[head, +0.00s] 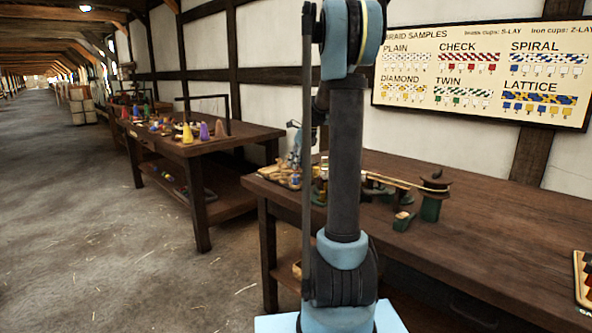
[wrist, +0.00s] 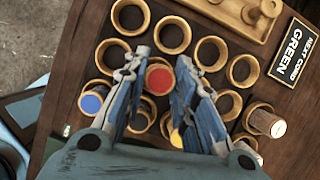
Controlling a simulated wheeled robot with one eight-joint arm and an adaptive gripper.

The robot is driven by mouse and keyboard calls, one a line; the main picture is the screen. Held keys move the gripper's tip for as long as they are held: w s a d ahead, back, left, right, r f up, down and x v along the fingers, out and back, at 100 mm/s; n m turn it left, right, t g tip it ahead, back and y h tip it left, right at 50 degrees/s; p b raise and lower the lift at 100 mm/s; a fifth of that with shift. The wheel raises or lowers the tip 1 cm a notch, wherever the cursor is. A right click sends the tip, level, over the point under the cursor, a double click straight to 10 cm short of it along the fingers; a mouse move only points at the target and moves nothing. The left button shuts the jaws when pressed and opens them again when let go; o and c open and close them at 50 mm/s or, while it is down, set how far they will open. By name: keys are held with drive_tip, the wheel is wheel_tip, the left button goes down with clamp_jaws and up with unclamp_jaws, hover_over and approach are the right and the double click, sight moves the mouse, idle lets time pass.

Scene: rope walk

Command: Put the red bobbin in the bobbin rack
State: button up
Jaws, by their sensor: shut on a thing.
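The red bobbin (wrist: 159,78) shows end-on in the wrist view as a red disc with a pale wooden rim. My gripper (wrist: 161,62) is shut on it, with one blue-grey finger on each side. The bobbin rack shows below as rows of round wooden cups (wrist: 211,53), several of them dark and empty. The red bobbin is over the middle of these cups; I cannot tell whether its lower end is inside one. In the head view my own arm hides much of this work area.
A blue-topped piece (wrist: 92,103) and a partly hidden yellow one (wrist: 177,138) are close to my fingers. A black sign reading GREEN (wrist: 294,53) and a wooden tray (wrist: 225,12) lie beside the cups. Another bench (head: 200,148) with coloured cones stands at the left.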

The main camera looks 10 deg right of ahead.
drive_tip(key=shift+f, duration=1.4)
drive_tip(key=o, duration=0.9)
